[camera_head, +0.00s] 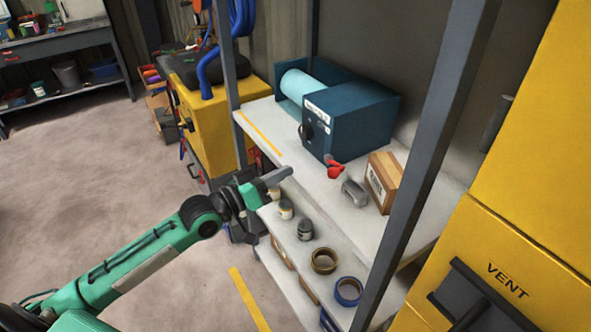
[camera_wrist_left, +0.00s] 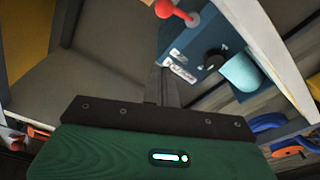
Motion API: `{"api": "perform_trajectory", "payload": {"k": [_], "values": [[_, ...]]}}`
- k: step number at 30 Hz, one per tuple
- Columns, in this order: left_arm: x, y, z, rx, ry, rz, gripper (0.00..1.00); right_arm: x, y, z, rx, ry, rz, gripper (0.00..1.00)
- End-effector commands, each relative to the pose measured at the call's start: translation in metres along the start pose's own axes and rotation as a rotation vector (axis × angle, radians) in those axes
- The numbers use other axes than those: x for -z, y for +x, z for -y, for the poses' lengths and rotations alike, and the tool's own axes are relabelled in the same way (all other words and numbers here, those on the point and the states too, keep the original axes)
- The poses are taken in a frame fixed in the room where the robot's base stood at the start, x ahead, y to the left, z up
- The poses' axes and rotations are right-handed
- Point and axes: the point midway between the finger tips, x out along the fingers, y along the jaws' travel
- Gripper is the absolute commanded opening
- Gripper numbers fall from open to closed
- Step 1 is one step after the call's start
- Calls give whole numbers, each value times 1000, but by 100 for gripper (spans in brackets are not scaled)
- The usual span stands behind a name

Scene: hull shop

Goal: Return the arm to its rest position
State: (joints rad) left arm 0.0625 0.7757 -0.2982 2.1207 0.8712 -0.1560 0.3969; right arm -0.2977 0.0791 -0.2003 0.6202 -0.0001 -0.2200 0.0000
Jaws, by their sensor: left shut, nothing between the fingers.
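My left arm (camera_head: 140,262) reaches in from the lower left of the head view, green with black joints. My left gripper (camera_head: 284,175) is shut and empty at the front edge of the shelf unit, near the small jars. In the left wrist view the shut fingers (camera_wrist_left: 165,86) stick up from the dark gripper body, with nothing between them. My right gripper is in neither view.
The upper shelf (camera_head: 335,195) holds a blue box (camera_head: 350,115), a red-handled item (camera_head: 333,166) and a cardboard box (camera_head: 384,180). Tape rolls (camera_head: 325,260) and jars (camera_head: 305,230) stand on the lower shelf. A grey post (camera_head: 432,150) rises at right. The floor at left is clear.

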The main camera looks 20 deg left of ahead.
Motion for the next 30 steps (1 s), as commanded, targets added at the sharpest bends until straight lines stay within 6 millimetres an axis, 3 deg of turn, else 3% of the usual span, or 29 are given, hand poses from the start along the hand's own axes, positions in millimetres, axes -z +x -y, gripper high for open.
{"api": "perform_trajectory", "payload": {"k": [11, 14, 16, 20, 24, 30], "values": [[-1, -15, 2, 5, 0, 0, 0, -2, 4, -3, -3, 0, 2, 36], [-14, -14, 24, 49, 8, 8, 0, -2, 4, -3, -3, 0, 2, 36], [-32, -15, 53, 110, 16, 23, 0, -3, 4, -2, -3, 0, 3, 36], [-90, -27, 126, 266, 45, 83, 0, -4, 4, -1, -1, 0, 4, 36], [-169, -57, 195, 427, 78, 186, 0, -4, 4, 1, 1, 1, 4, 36], [-294, -121, 258, 609, 113, 380, 0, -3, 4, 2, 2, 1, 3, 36]]}}
